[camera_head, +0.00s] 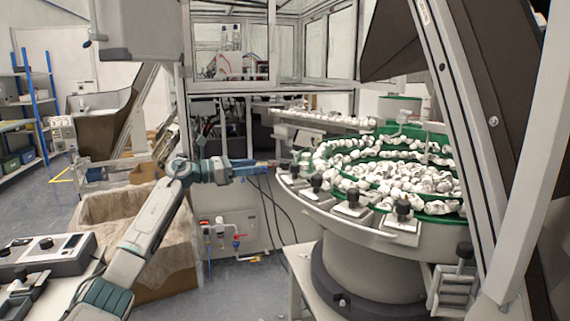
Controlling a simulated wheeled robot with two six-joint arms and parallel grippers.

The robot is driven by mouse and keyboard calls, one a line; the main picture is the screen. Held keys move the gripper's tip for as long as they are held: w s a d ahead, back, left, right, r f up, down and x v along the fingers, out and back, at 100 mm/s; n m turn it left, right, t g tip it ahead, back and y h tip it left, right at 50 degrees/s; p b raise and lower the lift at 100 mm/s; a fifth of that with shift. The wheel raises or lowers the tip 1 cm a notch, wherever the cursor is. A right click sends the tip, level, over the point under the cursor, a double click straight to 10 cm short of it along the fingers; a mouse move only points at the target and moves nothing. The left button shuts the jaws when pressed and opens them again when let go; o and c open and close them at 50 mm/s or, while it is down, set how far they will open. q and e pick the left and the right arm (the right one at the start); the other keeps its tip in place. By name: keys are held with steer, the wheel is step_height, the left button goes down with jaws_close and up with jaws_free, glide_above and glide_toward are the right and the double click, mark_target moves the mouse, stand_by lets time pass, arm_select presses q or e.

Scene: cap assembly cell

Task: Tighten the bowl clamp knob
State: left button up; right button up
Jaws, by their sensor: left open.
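The vibratory bowl (350,215) is a round grey feeder at the right with a green inner track full of white caps. Several black clamp knobs sit on plates along its near rim, among them a front knob (403,208), a middle knob (352,195) and a left knob (317,182). My left gripper (274,163) reaches in from the left, open, its fingertips close to the bowl's left rim beside the leftmost clamp. At this size I cannot tell whether the fingers touch that clamp or its knob. My right gripper is out of view.
A lined box (165,265) stands below my left arm. A control unit (42,258) sits at the lower left. Dark cables hang beside the bowl. A slanted metal frame (455,110) stands close at the right. A linear track (335,122) with caps runs behind.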

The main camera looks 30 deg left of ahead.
mark_target(285, 161)
arm_select(q)
steer(key=p+x, duration=0.1)
steer(key=x, duration=0.4)
steer(key=p+x, duration=0.1)
steer(key=x, duration=0.5)
steer(key=shift+s+d, duration=0.2)
steer(key=shift+d, duration=0.05)
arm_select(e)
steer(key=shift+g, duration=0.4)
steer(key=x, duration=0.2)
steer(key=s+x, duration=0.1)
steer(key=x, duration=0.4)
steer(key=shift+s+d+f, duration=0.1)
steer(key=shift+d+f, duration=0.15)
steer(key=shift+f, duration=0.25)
arm_select(q)
steer(key=shift+c, duration=0.4)
